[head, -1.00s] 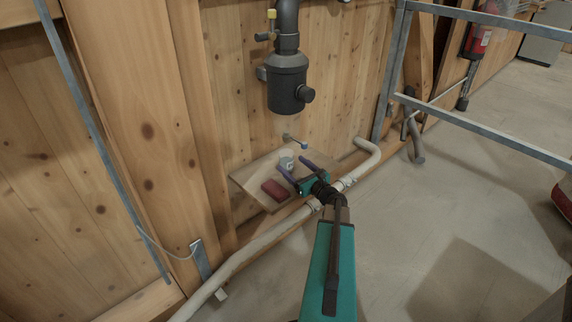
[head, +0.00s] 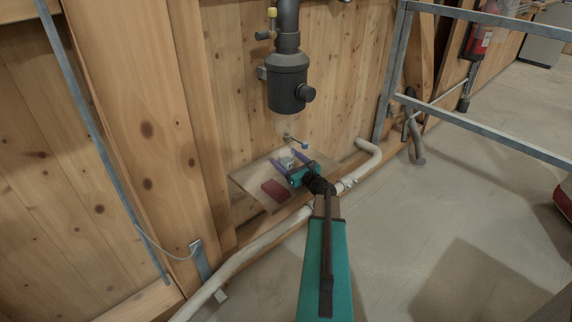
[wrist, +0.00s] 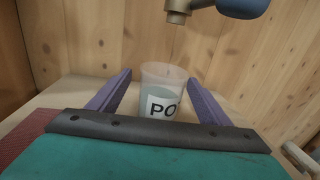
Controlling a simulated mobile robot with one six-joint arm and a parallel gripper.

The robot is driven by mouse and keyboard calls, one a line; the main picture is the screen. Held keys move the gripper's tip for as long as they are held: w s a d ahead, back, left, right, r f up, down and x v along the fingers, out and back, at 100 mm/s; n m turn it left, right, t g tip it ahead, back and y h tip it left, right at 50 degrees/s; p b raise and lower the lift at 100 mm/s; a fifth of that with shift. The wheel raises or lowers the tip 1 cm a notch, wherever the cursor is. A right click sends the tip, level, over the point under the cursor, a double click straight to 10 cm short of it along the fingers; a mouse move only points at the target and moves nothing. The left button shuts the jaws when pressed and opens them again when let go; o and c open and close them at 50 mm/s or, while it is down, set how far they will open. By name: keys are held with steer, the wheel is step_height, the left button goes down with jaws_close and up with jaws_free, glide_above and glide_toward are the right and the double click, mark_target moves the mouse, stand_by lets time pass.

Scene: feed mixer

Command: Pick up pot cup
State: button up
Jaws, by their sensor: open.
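The pot cup (wrist: 161,88) is a translucent cup with a white label reading "PO" in the wrist view. It stands upright on a small wooden shelf and its lower part is hidden by my gripper's body. In the head view the cup (head: 287,162) is small and partly covered by my gripper. My gripper (wrist: 158,82) is open, with one purple finger on each side of the cup. A gap shows between the cup and each finger. My gripper also shows in the head view (head: 291,159), low over the shelf.
A dark red block (head: 274,190) lies on the wooden shelf (head: 247,178), left of my gripper. A brass tap (wrist: 178,10) with a blue handle (wrist: 243,7) hangs just above and behind the cup. A wooden wall stands behind.

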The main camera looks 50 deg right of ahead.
mark_target(283, 154)
steer(key=shift+w+d+b, duration=0.2)
steer(key=shift+w+d, duration=0.05)
steer(key=shift+w, duration=0.7)
steer(key=shift+w+d+b, duration=0.2)
steer(key=shift+w+d, duration=0.05)
steer(key=shift+w, duration=0.65)
steer(key=shift+r, duration=0.1)
steer(key=c, duration=1.2)
steer(key=shift+r, duration=0.15)
